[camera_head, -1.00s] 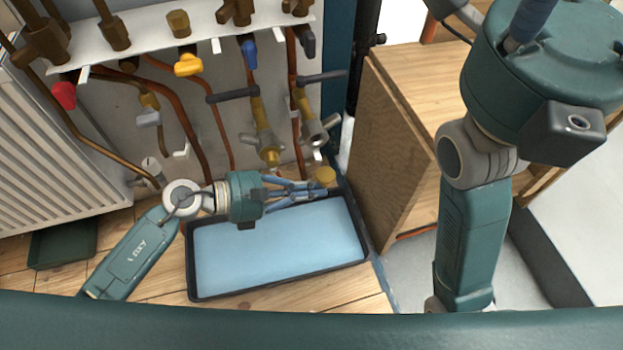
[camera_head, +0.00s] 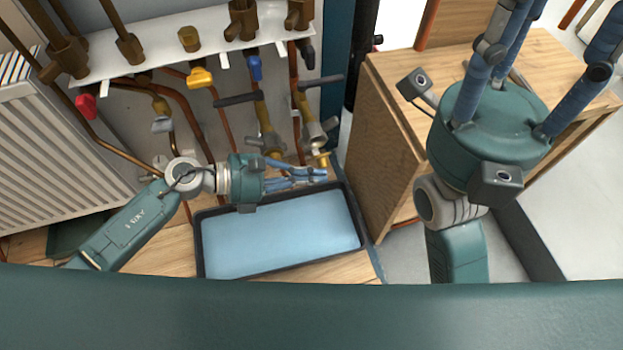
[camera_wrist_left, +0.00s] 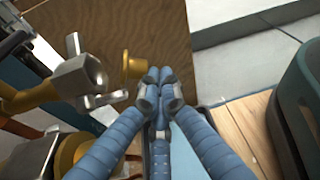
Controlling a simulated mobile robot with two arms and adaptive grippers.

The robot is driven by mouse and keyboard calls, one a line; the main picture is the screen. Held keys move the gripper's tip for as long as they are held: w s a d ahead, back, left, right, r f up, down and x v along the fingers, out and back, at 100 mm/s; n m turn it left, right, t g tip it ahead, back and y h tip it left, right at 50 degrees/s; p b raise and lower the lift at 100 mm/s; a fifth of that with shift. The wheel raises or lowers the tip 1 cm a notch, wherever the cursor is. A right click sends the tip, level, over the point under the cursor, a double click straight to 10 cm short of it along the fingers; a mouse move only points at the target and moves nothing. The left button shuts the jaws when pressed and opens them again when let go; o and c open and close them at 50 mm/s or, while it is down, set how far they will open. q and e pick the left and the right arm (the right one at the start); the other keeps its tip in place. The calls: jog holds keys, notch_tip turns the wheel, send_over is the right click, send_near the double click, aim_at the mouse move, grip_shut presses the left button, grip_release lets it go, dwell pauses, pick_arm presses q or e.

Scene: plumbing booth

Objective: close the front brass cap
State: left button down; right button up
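The brass cap (camera_head: 322,159) hangs just below the outlet of the right-hand valve (camera_head: 313,132) in the head view. In the left wrist view the cap (camera_wrist_left: 133,66) is apart from the grey valve outlet (camera_wrist_left: 90,75), so it is not seated on it. My left gripper (camera_head: 322,175) is right beneath the cap. In the left wrist view its fingertips (camera_wrist_left: 158,88) are together beside the cap, with nothing visible between them. Whether they touch the cap is unclear. My right gripper (camera_head: 535,60) has its fingers spread wide, with the tips partly out of view.
A second valve (camera_head: 267,138) stands to the left, close behind my left gripper. A dark-rimmed tray (camera_head: 200,245) with a light-blue inside lies below. A wooden cabinet (camera_head: 390,150) stands to the right, and a white radiator (camera_head: 50,160) to the left.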

pick_arm(q)
jog(key=shift+w+a+r+n+g+p, duration=0.15)
jog(key=shift+w+r+n+g+p, duration=0.25)
jog(key=shift+r, duration=0.3)
dwell(0.5)
